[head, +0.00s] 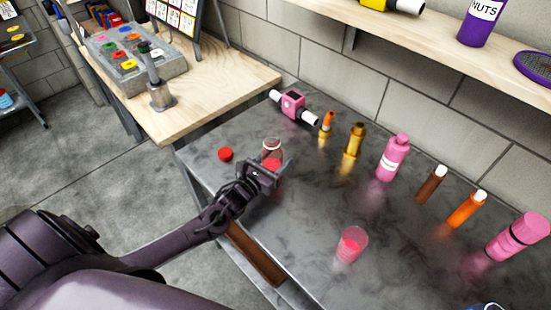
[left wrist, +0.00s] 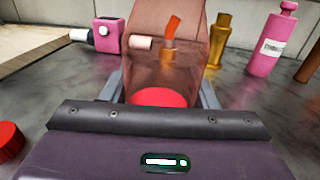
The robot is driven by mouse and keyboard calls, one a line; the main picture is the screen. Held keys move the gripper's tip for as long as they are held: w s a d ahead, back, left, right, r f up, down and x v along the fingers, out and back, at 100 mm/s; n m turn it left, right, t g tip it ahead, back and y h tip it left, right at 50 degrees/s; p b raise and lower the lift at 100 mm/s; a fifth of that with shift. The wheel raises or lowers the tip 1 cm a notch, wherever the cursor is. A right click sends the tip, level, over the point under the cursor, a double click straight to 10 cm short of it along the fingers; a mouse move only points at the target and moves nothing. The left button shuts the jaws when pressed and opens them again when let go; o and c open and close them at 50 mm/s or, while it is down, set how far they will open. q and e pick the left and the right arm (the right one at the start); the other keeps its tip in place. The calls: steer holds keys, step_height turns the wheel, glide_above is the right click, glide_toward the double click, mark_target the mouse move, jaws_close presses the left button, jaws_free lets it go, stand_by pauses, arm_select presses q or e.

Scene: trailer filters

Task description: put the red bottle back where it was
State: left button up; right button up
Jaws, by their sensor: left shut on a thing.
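My left gripper (head: 275,167) is shut on a see-through reddish bottle (head: 271,146) with red contents low inside. The bottle's open-looking top shows above the gripper, near the left part of the grey table. In the left wrist view the bottle (left wrist: 165,60) fills the space between the fingers, and things behind show through it. Its base is hidden by the gripper, so I cannot tell if it touches the table. A loose red cap (head: 225,154) lies left of it. My right gripper is not in view.
A glass of red liquid (head: 351,244) stands on the grey table (head: 310,205). A pink device (head: 292,105), a gold bottle (head: 354,141), a pink bottle (head: 393,157) and several others line the wall side. A wooden bench (head: 210,95) stands at left. Mid-table is mostly clear.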

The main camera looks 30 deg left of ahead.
arm_select(q)
steer(key=o, duration=1.2)
steer(key=shift+f, duration=0.1)
steer(key=shift+c, duration=0.2)
steer(key=shift+s, duration=0.1)
steer(key=s, duration=0.3)
steer(key=s+a+b, duration=0.1)
steer(key=s, duration=0.2)
steer(key=s+a, duration=0.1)
steer(key=s, duration=0.3)
steer(key=shift+s, duration=0.1)
steer(key=shift+s+a, duration=0.1)
steer(key=shift+s, duration=0.65)
